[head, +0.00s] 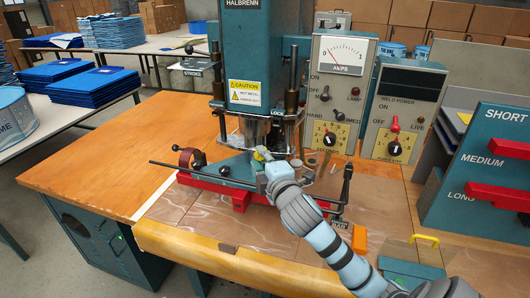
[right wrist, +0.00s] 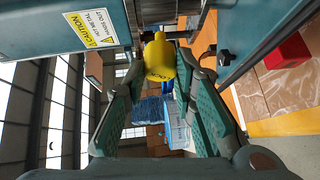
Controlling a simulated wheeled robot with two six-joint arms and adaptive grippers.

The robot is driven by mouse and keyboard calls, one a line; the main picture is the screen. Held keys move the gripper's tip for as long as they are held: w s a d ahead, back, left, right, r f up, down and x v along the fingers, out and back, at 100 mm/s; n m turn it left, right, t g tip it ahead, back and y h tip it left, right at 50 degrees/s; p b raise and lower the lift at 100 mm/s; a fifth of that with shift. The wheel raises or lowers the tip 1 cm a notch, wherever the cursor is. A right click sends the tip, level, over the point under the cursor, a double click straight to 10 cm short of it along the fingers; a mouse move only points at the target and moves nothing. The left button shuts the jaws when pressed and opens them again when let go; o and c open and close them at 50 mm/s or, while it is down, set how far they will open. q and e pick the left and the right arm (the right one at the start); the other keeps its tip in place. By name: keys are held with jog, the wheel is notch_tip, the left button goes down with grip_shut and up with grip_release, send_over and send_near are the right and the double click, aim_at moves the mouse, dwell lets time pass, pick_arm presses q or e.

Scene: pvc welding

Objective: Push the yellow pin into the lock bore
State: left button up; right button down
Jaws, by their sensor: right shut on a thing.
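The yellow pin (right wrist: 160,57) is between the fingertips of my right gripper (right wrist: 158,72) in the right wrist view, with its round end toward the camera. In the head view my right gripper (head: 268,160) is at the front of the press, below the LOCK label (head: 278,112), and a bit of the yellow pin (head: 260,155) shows at its tip. The gripper is shut on the pin. The lock bore is not clearly visible; the gripper and press parts cover that area, so I cannot tell whether the pin is in it. My left gripper is not in view.
The teal press (head: 262,50) stands over a red base (head: 218,182) on the wooden table (head: 90,165). Control boxes with a dial (head: 343,55) stand to the right, and a teal rack with red bars (head: 495,165) is at far right. The table's left part is clear.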

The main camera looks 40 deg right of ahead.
jog(key=r, duration=0.1)
jog(key=d+r+h, duration=0.1)
jog(key=r, duration=0.1)
jog(key=shift+w+d+t, duration=0.15)
jog(key=shift+t, duration=0.25)
jog(key=w+d, duration=0.2)
jog(key=d, duration=0.1)
jog(key=w+d, duration=0.1)
jog(key=d, duration=0.1)
jog(key=shift+w+p, duration=0.1)
jog(key=shift+p, duration=0.25)
jog(key=shift+a, duration=0.1)
jog(key=shift+p, duration=0.35)
dwell(0.4)
jog(key=shift+p, duration=0.35)
